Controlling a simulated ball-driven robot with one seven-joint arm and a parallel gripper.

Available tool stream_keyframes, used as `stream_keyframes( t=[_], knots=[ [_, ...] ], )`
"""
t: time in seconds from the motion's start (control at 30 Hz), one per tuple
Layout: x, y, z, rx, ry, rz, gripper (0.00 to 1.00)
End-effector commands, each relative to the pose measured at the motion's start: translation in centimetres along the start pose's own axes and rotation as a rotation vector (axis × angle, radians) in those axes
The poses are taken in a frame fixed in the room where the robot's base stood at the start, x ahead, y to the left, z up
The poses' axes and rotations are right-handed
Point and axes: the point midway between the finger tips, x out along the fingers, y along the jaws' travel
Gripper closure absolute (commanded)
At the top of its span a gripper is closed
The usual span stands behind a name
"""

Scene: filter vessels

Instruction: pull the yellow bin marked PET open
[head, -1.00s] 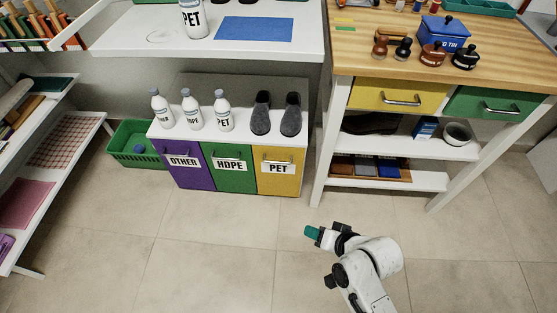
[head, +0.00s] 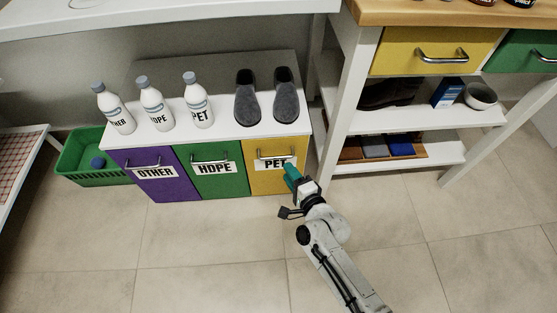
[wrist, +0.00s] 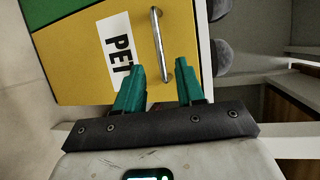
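The yellow bin marked PET (head: 264,180) is the right one of three bins under a white top, and its front is closed. It also fills the upper middle of the wrist view (wrist: 80,70). Its metal bar handle (wrist: 161,45) runs lengthwise in the wrist view, beside the white PET label (wrist: 117,47). My gripper (head: 288,168) is in front of the bin's right side. In the wrist view my gripper (wrist: 162,80) has its two green fingers apart, with the near end of the handle between their tips. I cannot tell whether they touch it.
Bottles (head: 157,107) and dark slippers (head: 248,100) stand on top. A white table leg (head: 344,110) is close on the right. The floor in front (head: 200,250) is clear.

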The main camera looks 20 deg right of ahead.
Motion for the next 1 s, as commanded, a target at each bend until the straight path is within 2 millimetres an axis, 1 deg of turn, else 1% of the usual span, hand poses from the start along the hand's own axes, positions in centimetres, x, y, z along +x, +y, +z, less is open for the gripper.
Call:
stream_keyframes(
  t=[0.03,0.2,0.3,0.4,0.57,0.83,1.0],
  knots=[
    [1.2,0.2,0.0,0.0,0.0,-0.002,0.62],
    [4.2,0.2,0.0,0.0,0.0,-0.001,0.62],
    [5.6,0.3,-0.1,-0.001,0.0,0.0,0.62],
    [6.6,0.2,-0.1,-0.001,0.0,0.0,0.62],
    [7.3,0.1,-0.1,-0.002,0.0,0.001,0.62],
    [7.4,0.1,0.0,-0.002,0.0,0.002,0.62],
    [7.4,0.1,0.0,-0.002,-0.001,0.002,0.78]
  ],
)
